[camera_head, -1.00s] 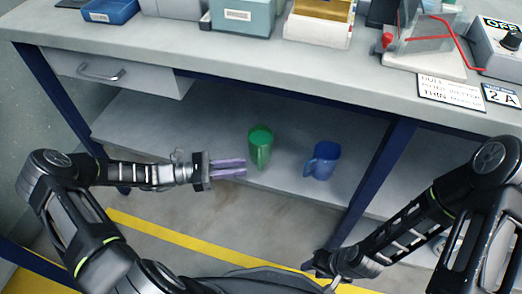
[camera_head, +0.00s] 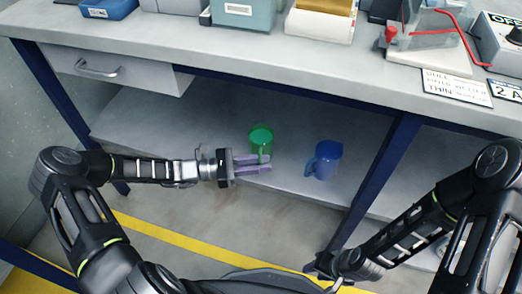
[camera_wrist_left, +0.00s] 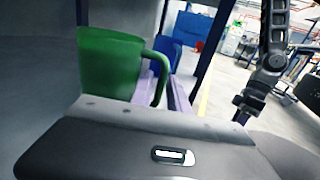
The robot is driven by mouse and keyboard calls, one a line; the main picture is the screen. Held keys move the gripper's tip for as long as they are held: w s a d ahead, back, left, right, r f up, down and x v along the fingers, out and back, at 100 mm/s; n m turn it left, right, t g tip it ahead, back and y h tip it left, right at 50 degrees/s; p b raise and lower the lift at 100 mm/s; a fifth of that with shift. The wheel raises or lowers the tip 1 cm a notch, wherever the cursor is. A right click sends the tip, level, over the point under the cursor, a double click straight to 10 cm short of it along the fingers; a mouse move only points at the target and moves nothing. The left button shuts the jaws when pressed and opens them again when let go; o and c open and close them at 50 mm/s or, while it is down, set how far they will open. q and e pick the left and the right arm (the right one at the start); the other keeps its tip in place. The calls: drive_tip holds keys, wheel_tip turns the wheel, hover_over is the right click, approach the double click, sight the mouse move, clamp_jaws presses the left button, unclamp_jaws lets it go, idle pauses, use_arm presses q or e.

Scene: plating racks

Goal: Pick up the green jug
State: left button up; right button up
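The green jug (camera_head: 261,136) stands upright on the lower shelf in the head view. In the left wrist view the jug (camera_wrist_left: 108,62) is close at the left, its handle toward the right. My left gripper (camera_head: 270,163) has its two purple fingers apart, at the near side of the jug, overlapping its lower part in the head view. In the left wrist view the fingers (camera_wrist_left: 172,92) show partly behind the handle. I cannot tell whether they touch the jug. My right gripper (camera_head: 325,272) is low near my base; its fingers are unclear.
A blue jug (camera_head: 324,160) stands on the same shelf (camera_head: 210,122) to the right. A dark blue table leg (camera_head: 378,180) is right of it. The worktop (camera_head: 230,62) with its drawer (camera_head: 110,68) overhangs the shelf.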

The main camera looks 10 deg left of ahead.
use_arm(q)
drive_tip(key=shift+c, duration=0.6)
clamp_jaws()
idle(1.2)
